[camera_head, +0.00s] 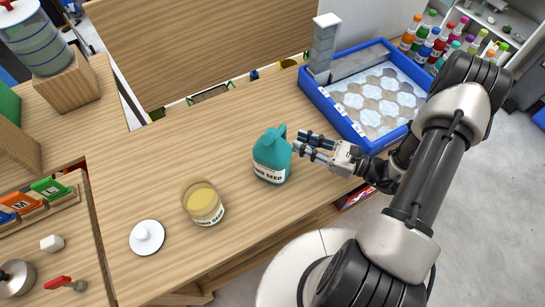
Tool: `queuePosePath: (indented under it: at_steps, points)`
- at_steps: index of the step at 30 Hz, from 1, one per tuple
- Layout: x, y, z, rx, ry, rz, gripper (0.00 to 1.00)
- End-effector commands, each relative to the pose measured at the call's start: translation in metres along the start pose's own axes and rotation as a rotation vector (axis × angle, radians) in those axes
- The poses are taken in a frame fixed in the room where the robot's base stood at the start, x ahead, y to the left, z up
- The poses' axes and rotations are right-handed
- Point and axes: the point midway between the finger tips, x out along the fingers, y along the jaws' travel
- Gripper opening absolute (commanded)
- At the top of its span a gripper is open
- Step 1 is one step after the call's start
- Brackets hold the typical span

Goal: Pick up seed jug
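The seed jug (270,158) is teal with a white label ending in "SEED" and a handle at its top right. It stands upright on the wooden counter (150,190). My gripper (302,141) comes in from the right, its fingers pointing left beside the jug's handle. The fingers look spread apart with a gap between them. Whether a finger touches the handle is too small to tell.
A jar (203,204) with tan contents and a white lid (147,238) lie left of the jug. A blue tray (370,95) with hexagonal cells is behind my gripper. Colorful bottles (440,45) stand at the upper right. The counter left of the jug is mostly clear.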

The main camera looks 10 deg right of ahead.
Motion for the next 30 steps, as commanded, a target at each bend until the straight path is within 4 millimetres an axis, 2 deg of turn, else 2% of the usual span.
queuePosePath:
  at_steps: [13,21,30]
  points:
    - [0.051,0.001,0.003,0.000,0.000,0.003,0.21]
    - [0.053,0.000,0.004,0.000,0.000,0.000,0.21]
    - [0.053,0.000,0.004,0.001,0.000,0.000,0.01]
